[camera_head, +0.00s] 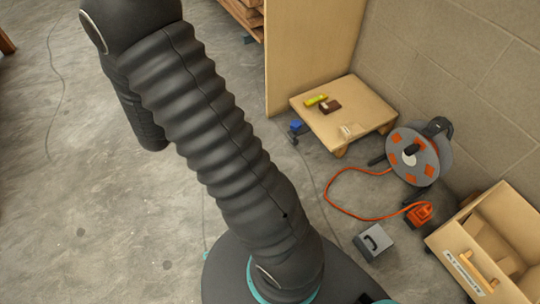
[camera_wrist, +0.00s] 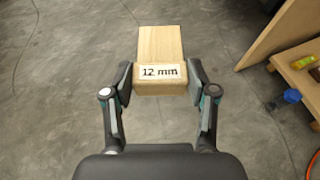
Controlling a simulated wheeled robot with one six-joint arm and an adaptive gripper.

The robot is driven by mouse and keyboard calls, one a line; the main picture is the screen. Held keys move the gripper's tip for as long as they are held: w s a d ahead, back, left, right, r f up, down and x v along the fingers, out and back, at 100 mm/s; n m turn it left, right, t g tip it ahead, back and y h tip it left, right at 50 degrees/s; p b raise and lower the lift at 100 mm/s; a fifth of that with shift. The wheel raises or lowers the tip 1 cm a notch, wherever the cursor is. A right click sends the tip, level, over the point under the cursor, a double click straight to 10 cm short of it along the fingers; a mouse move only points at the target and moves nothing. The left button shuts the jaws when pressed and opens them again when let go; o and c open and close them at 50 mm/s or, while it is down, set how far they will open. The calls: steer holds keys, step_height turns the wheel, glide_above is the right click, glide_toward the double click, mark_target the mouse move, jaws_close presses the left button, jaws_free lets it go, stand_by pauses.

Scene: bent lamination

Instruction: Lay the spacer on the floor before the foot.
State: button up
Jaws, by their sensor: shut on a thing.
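The spacer (camera_wrist: 161,45) is a pale wooden block with a white label reading "12 mm" on its near end. My gripper (camera_wrist: 160,80) is shut on it, one finger against each side of the labelled end. The block's far end points away from the wrist over bare grey floor (camera_wrist: 70,70). In the head view my arm fills the middle, and neither gripper nor spacer shows. I cannot tell which part is the foot. An upright wooden panel (camera_head: 312,55) stands on the floor, and its edge shows at right in the wrist view (camera_wrist: 284,30).
A low wooden platform (camera_head: 360,112) by the panel carries a yellow item (camera_head: 316,100) and a brown block (camera_head: 330,107). A cable reel (camera_head: 427,165) with an orange cord, a grey case (camera_head: 374,243) and a wooden box (camera_head: 445,240) stand right. Floor at left is open.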

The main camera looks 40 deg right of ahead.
steer(key=s+d+f+m+g+h+b, duration=0.25)
steer(key=d+f+m+g+h, duration=0.4)
steer(key=d+f, duration=1)
steer(key=s+d+f+m+g, duration=0.2)
steer(key=s+f, duration=0.1)
steer(key=f, duration=0.3)
steer(key=s+d+f+m+g+b, duration=0.1)
steer(key=s+d+f+m+g, duration=0.2)
steer(key=f, duration=0.3)
steer(key=s+d+f+m+g+y+b, duration=0.1)
steer(key=s+d+f+m+g, duration=0.1)
steer(key=f, duration=0.4)
steer(key=shift+s+d+m+g, duration=0.15)
steer(key=shift+s+d+g, duration=0.1)
steer(key=shift+s, duration=0.35)
steer(key=shift+s+d+m+g, duration=0.1)
steer(key=shift+s+d+g, duration=0.1)
steer(key=shift+s, duration=0.35)
steer(key=shift+w+f+b, duration=0.1)
steer(key=shift+f+b, duration=0.4)
steer(key=shift+f, duration=1.9)
steer(key=shift+f, duration=0.2)
steer(key=o, duration=1.2)
